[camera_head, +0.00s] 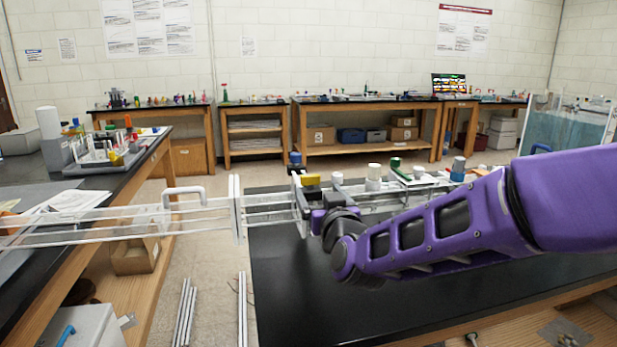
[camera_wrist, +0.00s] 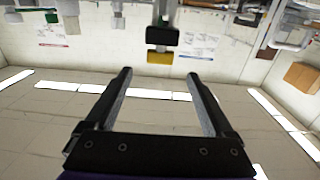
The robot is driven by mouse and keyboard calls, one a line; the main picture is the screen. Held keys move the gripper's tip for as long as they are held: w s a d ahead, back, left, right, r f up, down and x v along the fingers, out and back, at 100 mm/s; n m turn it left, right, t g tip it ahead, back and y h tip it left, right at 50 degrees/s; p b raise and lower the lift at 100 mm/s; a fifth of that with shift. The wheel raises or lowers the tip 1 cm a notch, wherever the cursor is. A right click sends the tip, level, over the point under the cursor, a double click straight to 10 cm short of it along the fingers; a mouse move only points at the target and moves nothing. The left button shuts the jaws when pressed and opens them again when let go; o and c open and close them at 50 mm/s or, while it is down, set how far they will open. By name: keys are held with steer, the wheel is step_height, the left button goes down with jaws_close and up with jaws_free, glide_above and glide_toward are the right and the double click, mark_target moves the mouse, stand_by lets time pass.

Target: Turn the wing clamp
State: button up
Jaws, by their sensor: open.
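A yellow piece (camera_head: 311,180) stands on the end of the clear rail assembly, just above my wrist in the head view; it may be the wing clamp, but its shape is too small to tell. In the wrist view, a yellow block (camera_wrist: 160,57) under a black block (camera_wrist: 162,36) appears just past the fingertips, centred between them. My gripper (camera_wrist: 158,74) is open with nothing between its fingers. It looks apart from the yellow block, but the gap's depth is unclear.
White-capped cylinders (camera_head: 374,172) and a green-topped part (camera_head: 396,163) stand right of the yellow piece. The black tabletop in front is mostly clear.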

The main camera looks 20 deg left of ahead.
mark_target(310, 180)
steer(key=x, duration=1.2)
steer(key=shift+d, duration=0.1)
steer(key=c, duration=1.4)
